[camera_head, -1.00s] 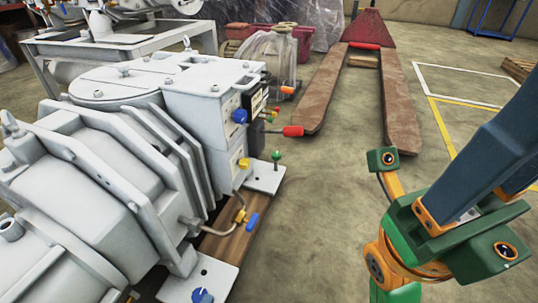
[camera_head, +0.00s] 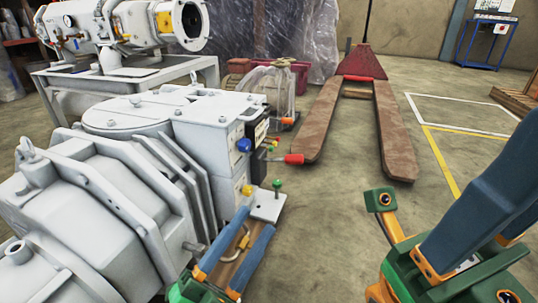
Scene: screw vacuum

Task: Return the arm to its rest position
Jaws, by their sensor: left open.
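My left gripper (camera_head: 256,221) comes in at the bottom, left of centre. The fingers and green gripper body hide part of the pump's lower fittings. The pump has a blue knob (camera_head: 244,145) and a yellow knob (camera_head: 247,190).
A white pipe assembly (camera_head: 130,25) rests on a grey metal stand (camera_head: 45,87) at back left. Open floor lies between the pump and my right arm.

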